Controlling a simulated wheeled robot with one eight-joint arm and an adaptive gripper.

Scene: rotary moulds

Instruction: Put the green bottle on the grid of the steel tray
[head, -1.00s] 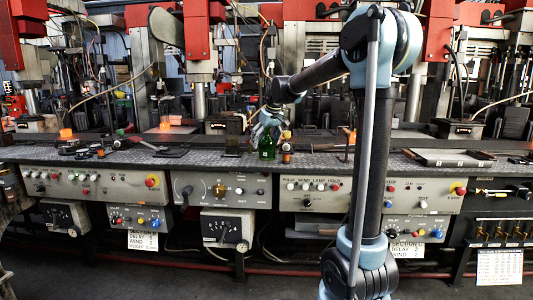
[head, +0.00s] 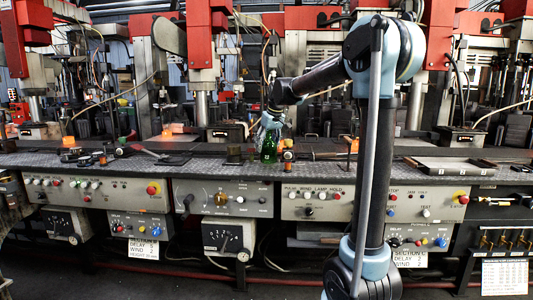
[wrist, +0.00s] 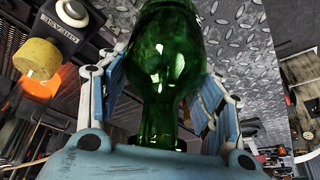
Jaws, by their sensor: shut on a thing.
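The green bottle (head: 269,150) is upright near the middle of the bench in the head view. My gripper (head: 271,124) is shut on its upper part from above. In the wrist view the bottle (wrist: 165,45) fills the middle top, between the blue-grey fingers of my gripper (wrist: 160,95). The head view does not clearly show whether the bottle's base touches the bench. The steel tray (head: 411,162) lies flat on the bench well to the right, with a raised rim.
A small amber bottle (head: 288,156) stands close to the right of the green one. A dark jar stands on its left.

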